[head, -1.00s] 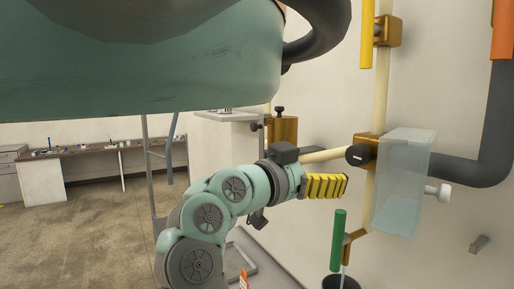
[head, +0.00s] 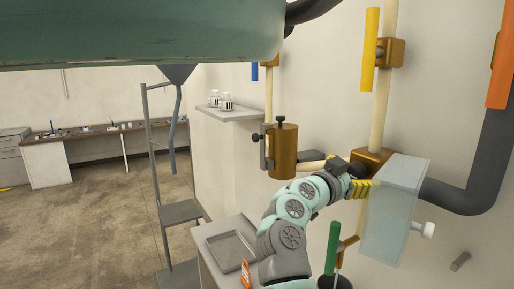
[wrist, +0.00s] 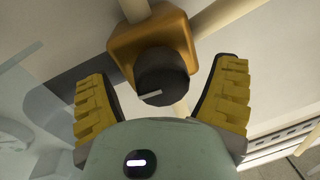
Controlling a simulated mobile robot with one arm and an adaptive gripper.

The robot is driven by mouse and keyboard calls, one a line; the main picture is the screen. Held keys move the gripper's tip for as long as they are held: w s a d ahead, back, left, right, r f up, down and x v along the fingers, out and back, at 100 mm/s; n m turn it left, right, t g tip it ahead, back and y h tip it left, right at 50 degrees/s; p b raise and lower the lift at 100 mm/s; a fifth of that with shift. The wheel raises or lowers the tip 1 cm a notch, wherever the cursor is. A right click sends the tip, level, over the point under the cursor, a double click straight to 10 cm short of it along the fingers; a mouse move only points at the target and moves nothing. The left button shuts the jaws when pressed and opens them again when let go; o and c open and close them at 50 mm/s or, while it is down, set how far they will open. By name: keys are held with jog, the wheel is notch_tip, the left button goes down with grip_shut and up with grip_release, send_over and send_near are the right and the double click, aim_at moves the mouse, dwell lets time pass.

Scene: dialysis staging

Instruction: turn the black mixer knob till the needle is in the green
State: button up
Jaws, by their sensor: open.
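The black knob (wrist: 162,76) sits on a brass valve block (wrist: 150,38) in the wrist view, and a pale line marks its face. My gripper (wrist: 162,90) is open, with one yellow ribbed finger on each side of the knob. Gaps show between the fingers and the knob. No gauge needle or green zone can be made out in either view.
A translucent box (head: 395,212) stands right beside my gripper. A green handle (head: 332,248) is below it. A brass cylinder (head: 284,151) is to the left, and a dark thick pipe (head: 468,196) is to the right. A tray (head: 232,250) lies on a low surface at lower left.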

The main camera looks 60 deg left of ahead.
jog(key=shift+o, duration=0.2)
jog(key=c, duration=1.3)
jog(key=shift+f+n+b, duration=0.1)
jog(key=shift+n+b, duration=0.25)
jog(key=shift+n, duration=0.05)
jog(key=n+b, duration=0.1)
jog(key=n, duration=0.1)
jog(key=shift+n+b, duration=0.3)
jog(key=shift+b, duration=0.1)
jog(key=n+g+b, duration=0.1)
jog(key=n, duration=0.3)
jog(key=shift+h, duration=0.4)
jog(key=n, duration=0.4)
jog(key=shift+r, duration=0.2)
jog(key=shift+n+h+p, duration=0.35)
jog(key=shift+n+h, duration=0.15)
jog(key=shift+n, duration=1.3)
